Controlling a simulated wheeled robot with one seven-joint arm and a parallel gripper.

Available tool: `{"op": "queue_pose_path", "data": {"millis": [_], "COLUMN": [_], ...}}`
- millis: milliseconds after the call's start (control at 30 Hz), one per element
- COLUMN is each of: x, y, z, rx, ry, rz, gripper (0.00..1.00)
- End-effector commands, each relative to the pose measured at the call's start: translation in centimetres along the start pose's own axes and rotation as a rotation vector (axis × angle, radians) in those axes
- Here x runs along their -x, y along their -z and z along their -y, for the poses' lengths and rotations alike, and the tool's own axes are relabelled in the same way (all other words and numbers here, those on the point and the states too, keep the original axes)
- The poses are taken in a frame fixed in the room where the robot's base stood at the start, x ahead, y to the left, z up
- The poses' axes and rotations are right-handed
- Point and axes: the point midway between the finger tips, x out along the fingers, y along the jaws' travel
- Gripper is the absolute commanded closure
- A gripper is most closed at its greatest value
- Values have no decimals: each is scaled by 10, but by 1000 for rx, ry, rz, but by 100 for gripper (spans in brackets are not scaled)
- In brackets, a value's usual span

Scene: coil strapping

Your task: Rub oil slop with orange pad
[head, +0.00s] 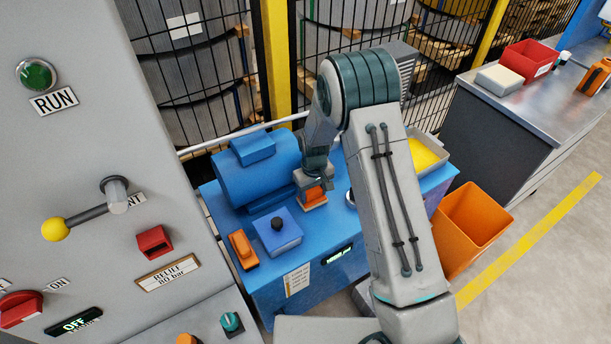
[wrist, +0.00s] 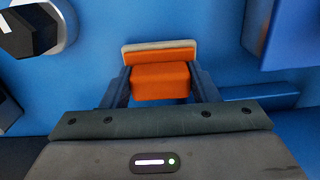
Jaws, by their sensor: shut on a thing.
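My gripper (wrist: 160,85) is shut on an orange pad (wrist: 160,80) with a pale layer along its far side, seen in the wrist view. In the head view the gripper (head: 314,186) reaches down over the blue power unit (head: 345,240), and the orange pad (head: 313,198) shows between its fingers close to the blue top. I cannot tell whether the pad touches the surface. No oil slop can be made out in either view; my arm and gripper hide part of the top.
A blue motor (head: 257,165) lies left of my gripper. A blue block with a black knob (head: 277,232) and an orange-black object (head: 243,250) stand in front. A tray with yellow contents (head: 424,152) and an orange bin (head: 470,228) are at right. A mesh fence (head: 215,90) stands behind.

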Motion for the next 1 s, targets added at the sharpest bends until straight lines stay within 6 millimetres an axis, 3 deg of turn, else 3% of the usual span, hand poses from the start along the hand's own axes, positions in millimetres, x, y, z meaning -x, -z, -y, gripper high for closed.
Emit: {"op": "queue_pose_path", "data": {"millis": [33,600,1000], "x": [19,68,76], "y": [0,-1,-2], "z": [-1,-3,-3], "rx": [-1,-4,-5], "ry": [-1,0,0], "rz": [-4,0,0], "gripper": [67,67,67]}}
